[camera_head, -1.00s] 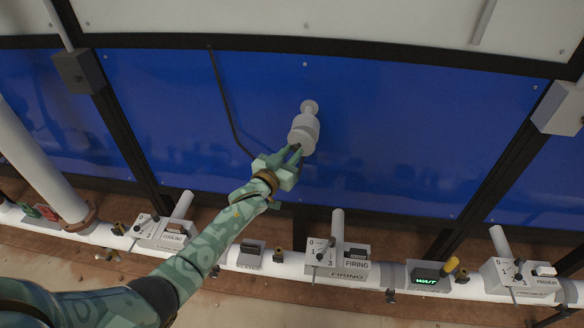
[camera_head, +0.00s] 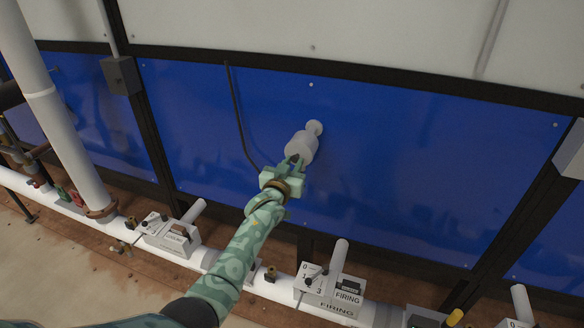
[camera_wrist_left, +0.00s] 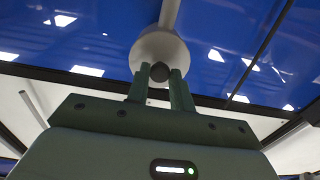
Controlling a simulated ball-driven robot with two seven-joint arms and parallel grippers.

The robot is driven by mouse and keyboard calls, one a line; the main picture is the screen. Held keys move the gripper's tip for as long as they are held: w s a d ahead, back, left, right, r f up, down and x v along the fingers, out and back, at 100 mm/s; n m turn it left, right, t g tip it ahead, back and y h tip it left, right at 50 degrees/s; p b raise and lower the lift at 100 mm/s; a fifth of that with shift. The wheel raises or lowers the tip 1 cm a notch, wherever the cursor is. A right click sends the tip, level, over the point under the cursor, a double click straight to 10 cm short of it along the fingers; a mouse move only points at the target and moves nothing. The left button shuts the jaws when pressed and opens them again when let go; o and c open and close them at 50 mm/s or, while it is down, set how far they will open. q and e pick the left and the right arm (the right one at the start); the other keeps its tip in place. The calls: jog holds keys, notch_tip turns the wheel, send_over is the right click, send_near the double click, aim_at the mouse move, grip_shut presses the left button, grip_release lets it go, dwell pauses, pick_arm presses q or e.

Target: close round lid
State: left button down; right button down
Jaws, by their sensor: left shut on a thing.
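A pale grey round lid (camera_head: 302,146) sits on the blue wall panel, at the end of a short stub with a round flange (camera_head: 314,127). It also shows in the left wrist view (camera_wrist_left: 158,50), with a dark knob (camera_wrist_left: 160,72) at its middle. My left gripper (camera_head: 292,163) reaches up to the lid's near face. In the left wrist view (camera_wrist_left: 161,76) its two fingers are shut on the dark knob. The fingers hide part of the lid's face. I cannot tell whether the lid touches what lies behind it. My right gripper is not in view.
A white pipe (camera_head: 212,258) runs along the bottom, bearing control boxes marked COOLING (camera_head: 172,234) and FIRING (camera_head: 345,292). A dark cable (camera_head: 238,115) hangs left of the lid. The blue panel (camera_head: 420,160) right of it is clear.

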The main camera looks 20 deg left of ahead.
pick_arm(q)
jog(key=shift+r, duration=0.2)
jog(key=c, duration=1.4)
grip_release()
jog(key=shift+w, duration=0.1)
jog(key=shift+o, duration=1)
jog(key=shift+d, duration=0.1)
jog(key=shift+f, duration=0.1)
jog(key=shift+s, duration=0.3)
jog(key=s+p, duration=0.2)
jog(key=s, duration=1.3)
jog(key=shift+s+p, duration=0.35)
